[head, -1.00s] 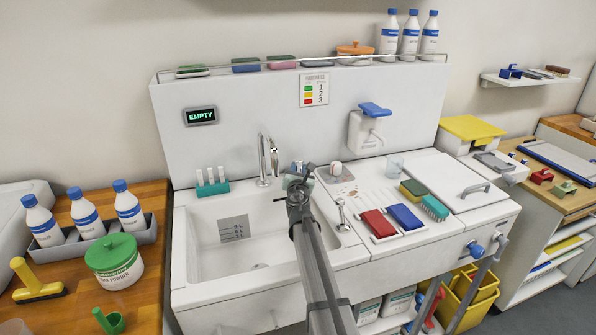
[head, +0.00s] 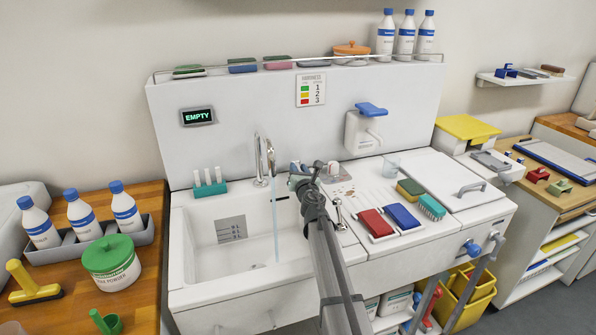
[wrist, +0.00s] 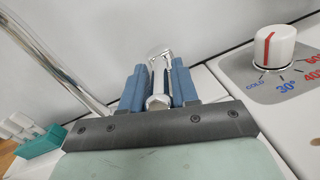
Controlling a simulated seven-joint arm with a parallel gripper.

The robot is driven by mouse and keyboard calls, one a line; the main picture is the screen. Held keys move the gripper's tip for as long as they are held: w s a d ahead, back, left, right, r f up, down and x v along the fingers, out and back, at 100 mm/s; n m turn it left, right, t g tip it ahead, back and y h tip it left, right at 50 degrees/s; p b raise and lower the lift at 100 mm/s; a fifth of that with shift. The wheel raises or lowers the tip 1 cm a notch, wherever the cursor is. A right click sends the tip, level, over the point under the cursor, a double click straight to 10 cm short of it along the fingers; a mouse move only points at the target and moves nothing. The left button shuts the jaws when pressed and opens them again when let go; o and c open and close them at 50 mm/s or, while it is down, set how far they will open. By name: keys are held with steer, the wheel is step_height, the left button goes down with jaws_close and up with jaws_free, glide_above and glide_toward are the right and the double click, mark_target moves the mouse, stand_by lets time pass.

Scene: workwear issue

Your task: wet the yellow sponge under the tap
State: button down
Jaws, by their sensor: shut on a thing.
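The yellow sponge (head: 411,187), with a green side, lies on the counter right of the sink, among the pads and brush. The tap (head: 271,158) stands at the back of the white sink (head: 185,262); a thin stream of water (head: 276,225) falls from its spout into the basin. My gripper (head: 296,172) is behind the sink's right side, right of the tap and away from the sponge. In the wrist view its blue fingers (wrist: 158,85) are closed around a pale metal lever (wrist: 158,100). My arm hides part of the sink's right edge.
A red pad (head: 375,224), blue pad (head: 401,216) and teal brush (head: 432,206) lie on the drainer. A temperature knob (wrist: 274,45) is right of my gripper. The wall display (head: 198,116) reads EMPTY. White bottles (head: 82,217) stand at left.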

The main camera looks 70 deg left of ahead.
stand_by(0.4)
steer(key=c, duration=1.1)
jaws_free()
steer(key=shift+o, duration=0.2)
steer(key=shift+d, duration=0.15)
steer(key=s+d, duration=0.1)
steer(key=d, duration=1.2)
steer(key=shift+s+d, duration=0.25)
